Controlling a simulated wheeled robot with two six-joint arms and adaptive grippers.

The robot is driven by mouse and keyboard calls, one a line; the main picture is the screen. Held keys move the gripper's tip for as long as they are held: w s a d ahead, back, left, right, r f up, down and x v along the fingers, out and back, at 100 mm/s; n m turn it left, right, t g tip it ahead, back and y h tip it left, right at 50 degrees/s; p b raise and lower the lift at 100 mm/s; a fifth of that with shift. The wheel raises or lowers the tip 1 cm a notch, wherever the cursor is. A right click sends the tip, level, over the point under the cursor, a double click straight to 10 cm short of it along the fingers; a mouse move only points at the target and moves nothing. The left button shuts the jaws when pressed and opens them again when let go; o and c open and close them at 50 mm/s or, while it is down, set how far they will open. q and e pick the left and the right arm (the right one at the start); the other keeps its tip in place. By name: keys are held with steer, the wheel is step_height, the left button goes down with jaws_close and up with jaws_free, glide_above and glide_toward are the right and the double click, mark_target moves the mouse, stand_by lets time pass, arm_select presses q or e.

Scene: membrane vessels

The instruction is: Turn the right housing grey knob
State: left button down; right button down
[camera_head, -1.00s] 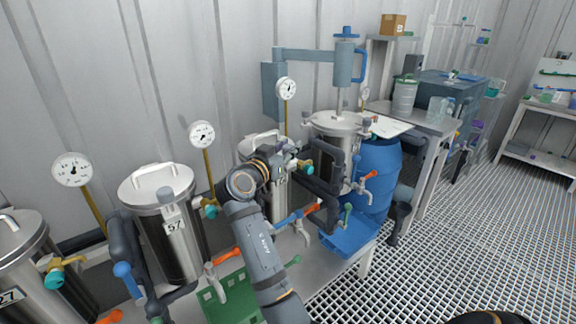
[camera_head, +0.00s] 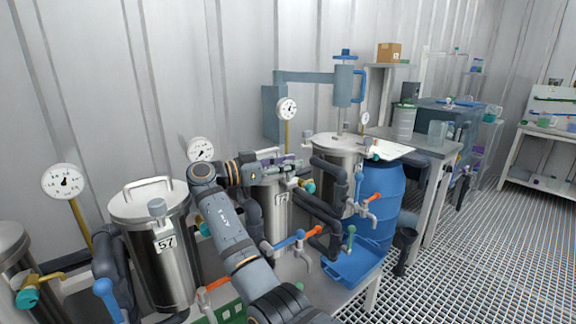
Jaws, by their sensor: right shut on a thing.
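The right housing (camera_head: 270,212) is a steel vessel in the middle of the head view, with a label on its front. My right gripper (camera_head: 290,167) lies level across its upper front, pointing right, its wrist to the left. It is shut at the place of the grey knob, just above the label; the knob itself is hidden by the fingers. My left gripper is not in view.
Dial gauges on brass stems, such as one gauge (camera_head: 286,109), stand behind the vessels. Dark pipes (camera_head: 322,212) and coloured valve handles crowd the right side of the housing. A blue barrel (camera_head: 378,205) stands further right. The grid floor (camera_head: 470,260) there is clear.

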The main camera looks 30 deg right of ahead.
stand_by(0.4)
steer(key=c, duration=1)
jaws_free()
step_height(320, 180, up, 10)
